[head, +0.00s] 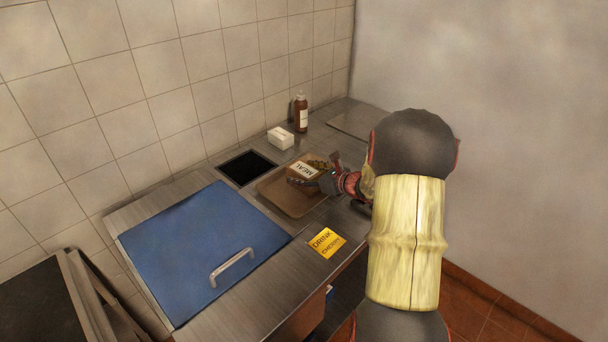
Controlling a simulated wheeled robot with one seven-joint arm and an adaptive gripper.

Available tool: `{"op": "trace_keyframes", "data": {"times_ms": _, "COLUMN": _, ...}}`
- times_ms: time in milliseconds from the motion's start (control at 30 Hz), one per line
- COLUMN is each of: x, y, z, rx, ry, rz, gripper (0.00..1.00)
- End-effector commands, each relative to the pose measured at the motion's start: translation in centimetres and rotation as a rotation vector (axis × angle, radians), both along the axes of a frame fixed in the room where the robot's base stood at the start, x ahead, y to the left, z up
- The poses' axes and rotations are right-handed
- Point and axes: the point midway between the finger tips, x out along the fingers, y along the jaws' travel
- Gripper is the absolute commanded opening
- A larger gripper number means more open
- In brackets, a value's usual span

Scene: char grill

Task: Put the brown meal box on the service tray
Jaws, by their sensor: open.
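The meal box (303,170), with a pale top marked MEAL, appears over the back right part of the brown service tray (273,190). It looks seated on the tray, but its underside is hidden. My gripper (318,172) is open at the box's right end, with one finger at the near side and the other towards the far side. I cannot tell whether the fingers touch the box. My arm and the gripper hide part of the tray's right side.
A blue lid (195,250) with a metal handle covers the left counter. A dark square inset (246,168), a white block (280,138) and a brown bottle (301,113) are along the wall. A yellow drink card (326,242) lies at the front edge.

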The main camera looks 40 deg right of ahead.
Motion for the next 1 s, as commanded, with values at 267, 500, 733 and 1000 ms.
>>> {"op": "trace_keyframes", "data": {"times_ms": 267, "x": 0.0, "y": 0.0, "z": 0.0, "rx": 0.000, "ry": 0.000, "rz": 0.000, "gripper": 0.69}}
{"op": "trace_keyframes", "data": {"times_ms": 500, "x": -1.7, "y": -0.2, "z": 1.2, "rx": 0.000, "ry": -0.001, "rz": -0.003, "gripper": 0.69}}
{"op": "trace_keyframes", "data": {"times_ms": 733, "x": -6.2, "y": -0.6, "z": 2.8, "rx": 0.001, "ry": 0.000, "rz": -0.004, "gripper": 0.69}}
{"op": "trace_keyframes", "data": {"times_ms": 1000, "x": -10.2, "y": -0.9, "z": 4.2, "rx": 0.000, "ry": -0.001, "rz": -0.002, "gripper": 0.69}}
